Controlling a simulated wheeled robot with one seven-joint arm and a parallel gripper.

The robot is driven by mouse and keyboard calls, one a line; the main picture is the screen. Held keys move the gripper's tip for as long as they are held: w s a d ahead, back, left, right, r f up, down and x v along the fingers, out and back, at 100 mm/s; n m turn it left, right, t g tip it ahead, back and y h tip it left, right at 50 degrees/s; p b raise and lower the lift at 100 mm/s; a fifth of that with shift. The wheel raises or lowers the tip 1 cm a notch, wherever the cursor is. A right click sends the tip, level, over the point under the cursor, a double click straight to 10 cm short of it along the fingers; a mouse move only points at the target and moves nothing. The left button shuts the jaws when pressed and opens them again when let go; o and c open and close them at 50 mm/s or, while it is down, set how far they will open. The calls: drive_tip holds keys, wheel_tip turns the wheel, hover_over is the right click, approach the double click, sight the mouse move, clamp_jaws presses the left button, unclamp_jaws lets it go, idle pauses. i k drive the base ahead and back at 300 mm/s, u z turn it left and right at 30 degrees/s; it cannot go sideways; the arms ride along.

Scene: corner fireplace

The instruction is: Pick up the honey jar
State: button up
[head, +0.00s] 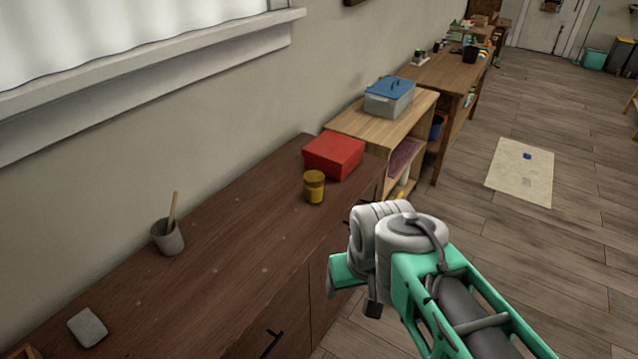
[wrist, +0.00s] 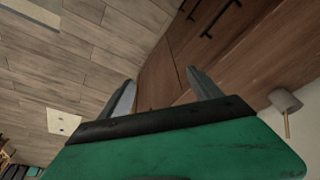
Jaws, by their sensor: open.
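The honey jar (head: 314,188) is a small amber jar with a yellow lid. It stands upright on the dark wooden cabinet top (head: 230,235), just in front of a red box, in the head view. My gripper (head: 350,285) is in front of the cabinet, to the right of and nearer than the jar, apart from it. Its fingers are mostly hidden behind my wrist in the head view. In the wrist view my gripper (wrist: 160,92) shows two spread fingers with nothing between them. I cannot make out the jar in the wrist view.
A red box (head: 334,154) sits behind the jar. A grey cup with a stick (head: 168,237) and a pale block (head: 88,327) stand to the left on the cabinet. A lighter shelf (head: 360,122) with a blue-lidded bin (head: 389,100) is beyond. The cabinet top between cup and jar is clear.

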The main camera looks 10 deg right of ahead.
sight(312, 195)
drive_tip(key=u, duration=4.55)
drive_tip(key=k, duration=1.9)
drive_tip(key=z, duration=0.95)
